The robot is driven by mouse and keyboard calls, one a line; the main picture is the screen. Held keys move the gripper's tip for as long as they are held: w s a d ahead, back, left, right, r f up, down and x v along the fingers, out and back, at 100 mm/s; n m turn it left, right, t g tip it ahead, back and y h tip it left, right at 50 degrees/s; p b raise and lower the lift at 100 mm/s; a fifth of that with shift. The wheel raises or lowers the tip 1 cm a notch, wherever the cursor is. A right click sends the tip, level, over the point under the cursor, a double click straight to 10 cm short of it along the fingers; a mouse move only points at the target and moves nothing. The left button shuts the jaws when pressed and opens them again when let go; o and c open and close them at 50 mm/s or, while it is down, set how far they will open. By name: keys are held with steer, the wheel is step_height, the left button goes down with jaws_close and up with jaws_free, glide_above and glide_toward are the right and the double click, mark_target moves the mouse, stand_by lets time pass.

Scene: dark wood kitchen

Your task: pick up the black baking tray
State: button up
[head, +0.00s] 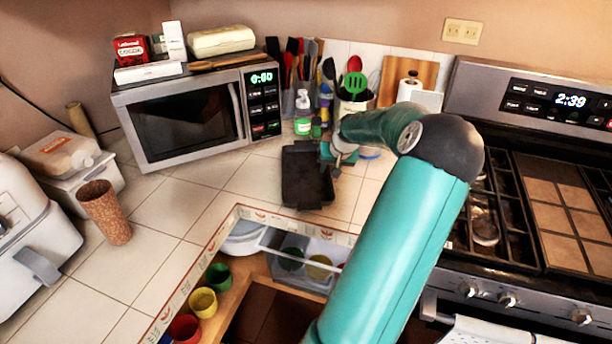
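The black baking tray (302,178) lies on the white tiled counter in the head view, in front of the utensils and to the right of the microwave. It is dark and roughly rectangular, with its long side running toward me. My gripper (331,160) is at the tray's upper right edge, at the end of my teal arm. It overlaps the tray's edge in the picture; I cannot tell whether it touches it. The fingers are small and partly hidden by my wrist, so their opening is not clear.
A microwave (190,118) stands behind and left. A green-labelled soap bottle (303,115) and several utensils stand behind the tray. The stove (540,210) is at right. An open corner with colored cups (203,301) lies below the counter edge. Counter left of the tray is clear.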

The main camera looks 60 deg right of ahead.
jaws_close()
steer(key=shift+r, duration=0.15)
